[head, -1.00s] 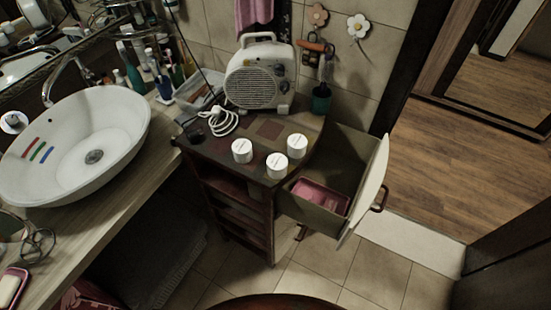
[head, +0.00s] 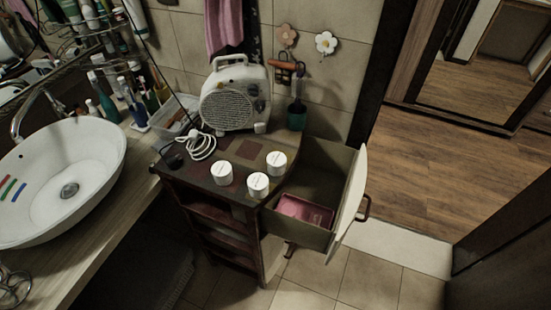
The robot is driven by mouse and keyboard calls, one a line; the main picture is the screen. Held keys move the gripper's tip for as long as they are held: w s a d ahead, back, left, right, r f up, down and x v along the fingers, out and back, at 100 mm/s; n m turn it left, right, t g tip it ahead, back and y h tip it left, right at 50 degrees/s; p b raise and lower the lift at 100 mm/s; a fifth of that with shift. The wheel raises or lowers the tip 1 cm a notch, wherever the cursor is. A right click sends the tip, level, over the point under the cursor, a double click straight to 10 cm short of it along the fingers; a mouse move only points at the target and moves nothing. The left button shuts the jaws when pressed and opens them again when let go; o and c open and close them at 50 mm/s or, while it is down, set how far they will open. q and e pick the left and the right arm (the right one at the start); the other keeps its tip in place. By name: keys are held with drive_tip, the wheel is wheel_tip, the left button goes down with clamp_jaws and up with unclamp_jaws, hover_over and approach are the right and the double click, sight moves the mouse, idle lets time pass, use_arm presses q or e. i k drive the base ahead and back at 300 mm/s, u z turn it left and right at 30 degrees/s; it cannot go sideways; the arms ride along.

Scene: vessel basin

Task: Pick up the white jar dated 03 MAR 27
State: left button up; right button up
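Three white jars stand upright on top of the dark wooden cabinet (head: 190,176) in the head view. One jar (head: 222,173) is at the left, one (head: 258,185) is at the front middle, and one (head: 276,163) is at the right, near the open drawer. Their lids carry faint marks too small to read, so I cannot tell which is dated 03 MAR 27. Neither of my grippers is in view.
A white fan heater (head: 236,96) and a coiled white cable (head: 198,146) are behind the jars. The open drawer (head: 312,185) juts out at the right with a pink tray (head: 305,211) inside. A white basin (head: 62,180) is at the left. Tiled floor is clear in front.

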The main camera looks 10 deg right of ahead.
sight(257, 184)
drive_tip(key=z, duration=0.05)
drive_tip(key=k, duration=1.05)
drive_tip(key=u, duration=0.55)
drive_tip(key=i, duration=0.85)
drive_tip(key=z, duration=0.4)
drive_tip(key=i, duration=0.65)
drive_tip(key=z, duration=0.5)
